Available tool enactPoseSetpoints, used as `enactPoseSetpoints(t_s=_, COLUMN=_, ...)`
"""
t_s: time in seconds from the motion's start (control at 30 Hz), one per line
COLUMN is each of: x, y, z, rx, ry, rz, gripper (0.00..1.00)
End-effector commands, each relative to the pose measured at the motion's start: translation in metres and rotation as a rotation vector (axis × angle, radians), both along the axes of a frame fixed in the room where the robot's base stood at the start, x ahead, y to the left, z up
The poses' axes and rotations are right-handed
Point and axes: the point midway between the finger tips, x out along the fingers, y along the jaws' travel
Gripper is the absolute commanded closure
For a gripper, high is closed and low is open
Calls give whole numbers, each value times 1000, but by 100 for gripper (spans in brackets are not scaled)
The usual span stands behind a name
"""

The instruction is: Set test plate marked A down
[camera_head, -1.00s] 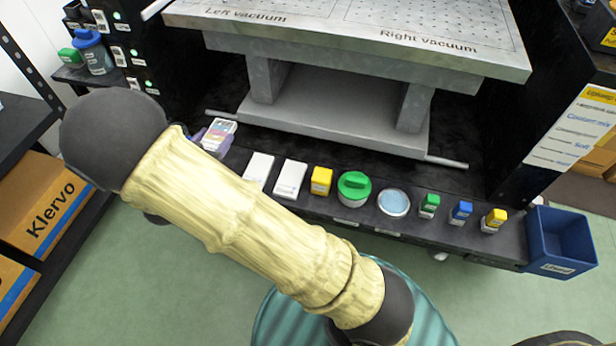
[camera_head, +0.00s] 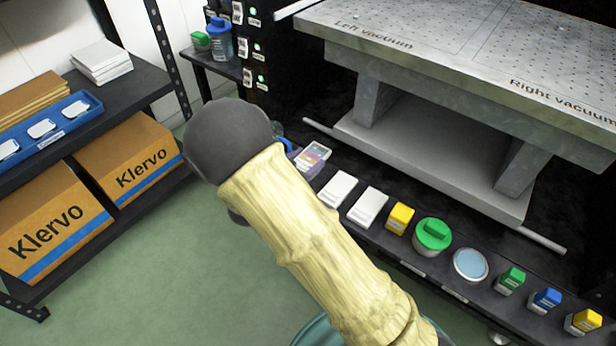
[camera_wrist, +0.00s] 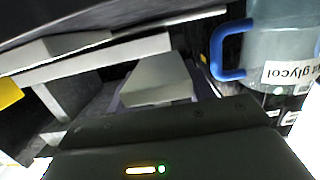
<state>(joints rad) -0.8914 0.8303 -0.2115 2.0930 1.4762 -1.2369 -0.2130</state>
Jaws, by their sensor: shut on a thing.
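The test plate (camera_head: 315,157), a small pale plate with coloured patches, shows just past the dark end of my arm in the head view. Its mark A cannot be read. In the wrist view a grey block-like piece (camera_wrist: 158,78), which looks like the plate seen from behind, sits in front of my gripper (camera_wrist: 158,100). My gripper is shut on it. In the head view my arm hides most of the gripper. I cannot tell whether the plate touches the shelf below.
Along the low black shelf stand two white tiles (camera_head: 338,189), a yellow bottle (camera_head: 399,218), a green-lidded jar (camera_head: 433,235), a round blue-topped dish (camera_head: 470,265) and small bottles. A blue-handled jug (camera_wrist: 262,55) is close at right. Floor at lower left is clear.

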Motion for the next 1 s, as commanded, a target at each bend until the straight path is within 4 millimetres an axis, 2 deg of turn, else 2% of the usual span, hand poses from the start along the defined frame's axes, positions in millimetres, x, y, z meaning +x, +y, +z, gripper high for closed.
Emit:
enactPoseSetpoints(t_s=0.23, x=0, y=1, z=-5, rx=-1, ry=0, rz=2, gripper=72)
enactPoseSetpoints(t_s=0.43, x=0, y=1, z=-39, rx=-2, ry=0, rz=1, gripper=72)
enactPoseSetpoints(t_s=0.53, x=1, y=-1, z=-49, rx=-2, ry=0, rz=-2, gripper=72)
enactPoseSetpoints(t_s=0.97, x=1, y=-2, z=-52, rx=0, ry=0, rz=-3, gripper=72)
enactPoseSetpoints(t_s=1.0, x=0, y=-1, z=-52, rx=0, ry=0, rz=-2, gripper=46)
